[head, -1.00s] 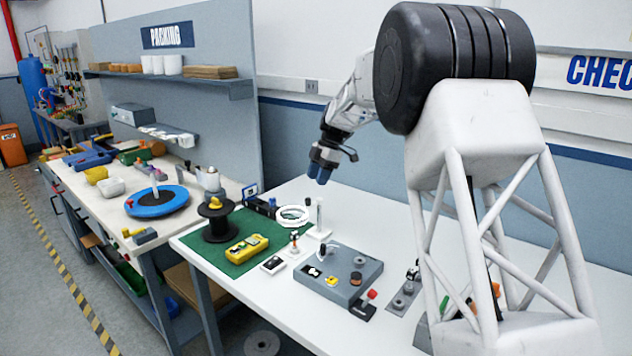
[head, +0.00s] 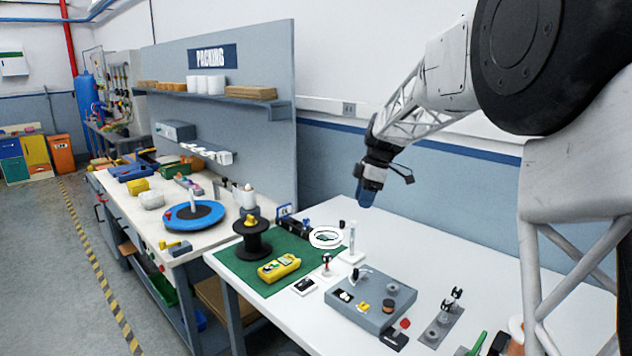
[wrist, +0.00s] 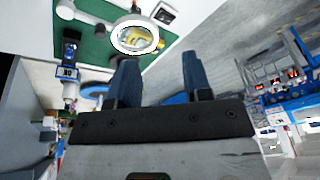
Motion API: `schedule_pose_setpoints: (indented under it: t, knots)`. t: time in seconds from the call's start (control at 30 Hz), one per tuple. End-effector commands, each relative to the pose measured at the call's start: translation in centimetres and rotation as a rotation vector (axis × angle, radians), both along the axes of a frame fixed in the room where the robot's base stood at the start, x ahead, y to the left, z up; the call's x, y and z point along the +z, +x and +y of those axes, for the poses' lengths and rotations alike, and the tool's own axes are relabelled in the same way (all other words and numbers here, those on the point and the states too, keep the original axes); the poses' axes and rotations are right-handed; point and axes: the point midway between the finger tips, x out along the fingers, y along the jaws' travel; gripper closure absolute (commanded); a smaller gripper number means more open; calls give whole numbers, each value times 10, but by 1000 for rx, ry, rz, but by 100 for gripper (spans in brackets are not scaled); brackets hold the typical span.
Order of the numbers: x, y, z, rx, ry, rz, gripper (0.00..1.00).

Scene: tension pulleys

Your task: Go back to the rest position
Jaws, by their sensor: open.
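My gripper (head: 365,196) hangs in the air above the back of the white table (head: 480,262), with its blue fingers pointing down. In the wrist view the two dark blue fingers (wrist: 158,80) stand apart with nothing between them. The grey pulley base (head: 372,297) lies on the table, well below and in front of my gripper, with small parts on top.
A green mat (head: 238,268) holds a yellow meter (head: 279,267) and a black spool (head: 253,238). A white ring (head: 325,237) is at its right edge, near a white upright stand (head: 352,242). The right part of the table beside the wall is clear.

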Motion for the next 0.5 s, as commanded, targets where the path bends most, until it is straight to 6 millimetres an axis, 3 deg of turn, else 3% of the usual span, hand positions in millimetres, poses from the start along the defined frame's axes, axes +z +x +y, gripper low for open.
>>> schedule_pose_setpoints:
  t: [0.5]
  knots:
    - [31, -139, -17, -447, -105, 23, 55]
